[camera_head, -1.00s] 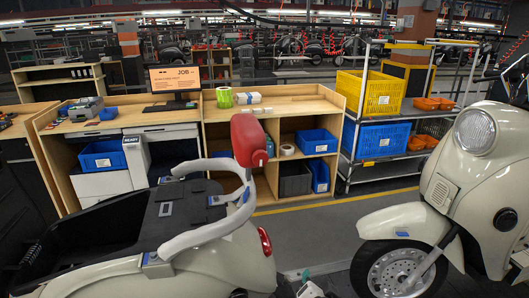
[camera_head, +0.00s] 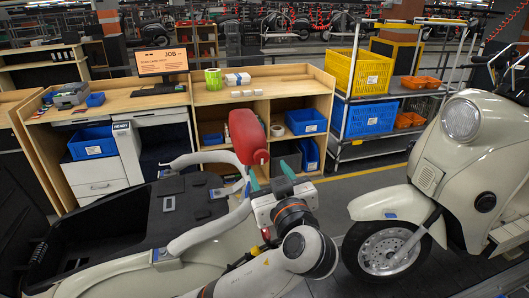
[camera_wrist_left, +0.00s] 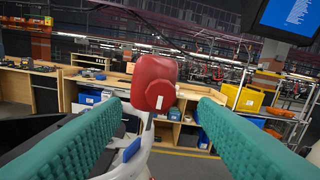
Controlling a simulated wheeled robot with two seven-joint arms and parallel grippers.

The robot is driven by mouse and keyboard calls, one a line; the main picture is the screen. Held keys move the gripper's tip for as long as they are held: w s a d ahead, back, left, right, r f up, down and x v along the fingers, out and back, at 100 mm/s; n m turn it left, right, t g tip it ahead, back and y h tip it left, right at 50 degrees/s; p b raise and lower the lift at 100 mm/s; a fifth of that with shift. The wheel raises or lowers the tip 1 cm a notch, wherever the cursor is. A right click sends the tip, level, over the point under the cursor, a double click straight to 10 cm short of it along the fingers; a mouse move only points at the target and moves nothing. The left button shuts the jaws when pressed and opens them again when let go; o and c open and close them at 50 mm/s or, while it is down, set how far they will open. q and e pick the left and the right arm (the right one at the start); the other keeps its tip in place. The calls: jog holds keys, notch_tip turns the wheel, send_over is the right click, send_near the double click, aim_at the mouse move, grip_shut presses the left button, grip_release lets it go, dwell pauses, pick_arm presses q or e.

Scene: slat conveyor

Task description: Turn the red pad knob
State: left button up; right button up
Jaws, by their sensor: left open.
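The red pad (camera_head: 243,134) stands upright on the pale curved backrest frame of the cream scooter at the left. In the left wrist view the pad (camera_wrist_left: 152,72) is ahead, and its round red knob (camera_wrist_left: 160,95) with a white mark faces me. In the head view the knob (camera_head: 261,157) shows at the pad's lower right. My left gripper (camera_head: 271,178) is open and empty, just below and right of the knob in the head view. Its green fingers are spread to either side of the knob's line in the wrist view, apparently short of it. My right gripper is not in view.
The pale backrest tube (camera_head: 212,232) curves close to my left gripper. A second cream scooter (camera_head: 462,165) stands at the right. Behind are a wooden workbench (camera_head: 285,82) with bins and a metal rack (camera_head: 345,150) with yellow and blue crates. Some grey floor is free between.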

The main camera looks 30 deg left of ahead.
aim_at(262, 158)
pick_arm(q)
jog(key=p+x, duration=0.1)
jog(key=x, duration=0.3)
jog(key=shift+r+p, duration=0.15)
jog(key=shift+p, duration=0.25)
jog(key=shift+w+a, duration=0.3)
jog(key=shift+w, duration=0.05)
